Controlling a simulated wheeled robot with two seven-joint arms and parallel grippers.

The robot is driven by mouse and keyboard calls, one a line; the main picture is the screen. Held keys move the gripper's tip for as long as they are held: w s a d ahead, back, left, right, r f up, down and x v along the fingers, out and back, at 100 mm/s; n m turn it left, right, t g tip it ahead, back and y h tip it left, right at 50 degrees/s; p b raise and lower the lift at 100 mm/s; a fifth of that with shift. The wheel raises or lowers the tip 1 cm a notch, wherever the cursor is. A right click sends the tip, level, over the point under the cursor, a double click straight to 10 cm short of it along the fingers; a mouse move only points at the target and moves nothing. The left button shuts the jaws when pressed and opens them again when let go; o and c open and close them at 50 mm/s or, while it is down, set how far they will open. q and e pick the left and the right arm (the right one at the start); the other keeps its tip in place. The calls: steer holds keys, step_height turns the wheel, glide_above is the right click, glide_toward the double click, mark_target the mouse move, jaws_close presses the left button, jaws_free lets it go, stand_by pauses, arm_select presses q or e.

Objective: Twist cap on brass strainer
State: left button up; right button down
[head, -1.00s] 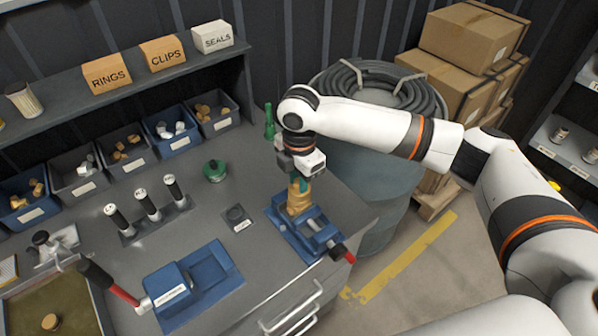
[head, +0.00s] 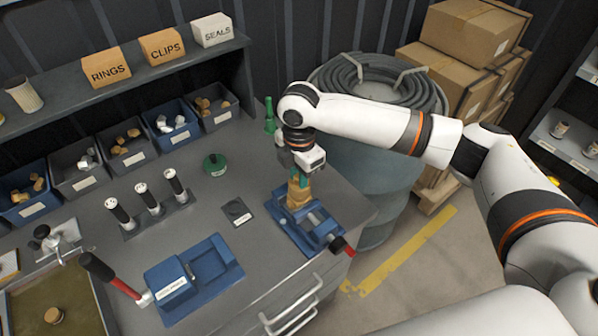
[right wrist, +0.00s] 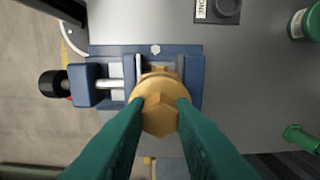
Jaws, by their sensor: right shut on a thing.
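The brass strainer (head: 298,194) stands upright in the blue vise (head: 306,228) near the bench's right end. My right gripper (head: 300,177) points down over the strainer. In the right wrist view its two green fingers (right wrist: 160,110) are shut on the brass hexagonal cap (right wrist: 160,118) at the strainer's top. The strainer body (right wrist: 158,80) shows just behind the cap, between the vise jaws. The cap looks seated on the body, but the joint between them is hidden. My left gripper is not in view.
A green round container (head: 215,164) and a small dark labelled pad (head: 237,211) lie left of the vise. A green bottle (head: 269,115) stands behind it.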

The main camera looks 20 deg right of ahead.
steer(key=shift+p, duration=0.65)
stand_by(0.8)
steer(key=shift+f+p, duration=0.6)
steer(key=shift+p, duration=0.05)
stand_by(1.5)
steer(key=shift+r+m+p, duration=0.15)
steer(key=shift+m+p, duration=0.55)
steer(key=shift+p, duration=0.3)
steer(key=shift+m+p, duration=1.6)
steer(key=shift+m, duration=0.3)
